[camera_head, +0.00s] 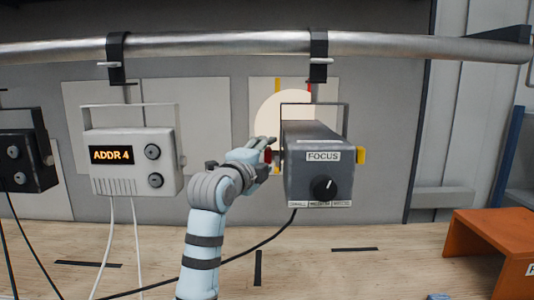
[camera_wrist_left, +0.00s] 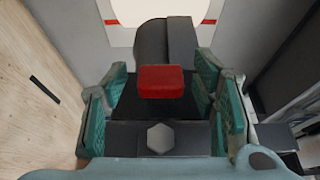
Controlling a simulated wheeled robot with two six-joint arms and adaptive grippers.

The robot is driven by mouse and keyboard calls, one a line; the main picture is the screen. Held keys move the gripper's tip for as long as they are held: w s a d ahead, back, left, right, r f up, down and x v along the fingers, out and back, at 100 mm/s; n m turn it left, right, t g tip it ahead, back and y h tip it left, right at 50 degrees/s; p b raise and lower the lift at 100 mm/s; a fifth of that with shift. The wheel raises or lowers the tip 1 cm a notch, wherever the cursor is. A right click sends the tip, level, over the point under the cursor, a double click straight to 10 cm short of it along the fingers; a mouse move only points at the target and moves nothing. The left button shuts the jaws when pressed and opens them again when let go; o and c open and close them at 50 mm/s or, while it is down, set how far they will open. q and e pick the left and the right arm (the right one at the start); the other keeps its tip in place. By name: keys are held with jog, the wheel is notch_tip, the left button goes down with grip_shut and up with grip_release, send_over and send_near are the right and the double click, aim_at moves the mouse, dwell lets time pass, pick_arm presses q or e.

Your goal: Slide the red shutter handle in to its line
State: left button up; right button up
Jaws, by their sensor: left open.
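The red shutter handle (camera_head: 268,155) sticks out of the left side of the dark grey FOCUS lamp (camera_head: 319,180). In the left wrist view the red handle (camera_wrist_left: 161,82) shows as a block between my fingers, with no clear contact. My left gripper (camera_head: 266,150) is open around the handle; its green-padded fingers (camera_wrist_left: 161,76) stand apart on both sides. A pale round light spot (camera_head: 268,105) lies on the wall panel behind the lamp, with a short red line (camera_head: 309,92) near its upper right. My right gripper is out of view.
A yellow handle (camera_head: 361,155) is on the lamp's right side. A metal pipe (camera_head: 220,44) with clamps runs above. A white ADDR 4 box (camera_head: 133,172) hangs at left, its cables trailing down. An orange stand (camera_head: 490,245) is at right; the wooden surface (camera_head: 330,270) is mostly clear.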

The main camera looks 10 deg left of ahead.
pick_arm(q)
jog(key=shift+w+d, duration=0.1)
jog(key=shift+w, duration=0.45)
grip_shut()
jog(key=shift+d+r+p, duration=0.1)
jog(key=shift+d+p, duration=0.25)
jog(key=shift+p, duration=0.4)
grip_release()
jog(key=s+a, duration=0.1)
jog(key=s, duration=1)
jog(key=shift+s+a, duration=0.3)
jog(key=shift+s, duration=0.05)
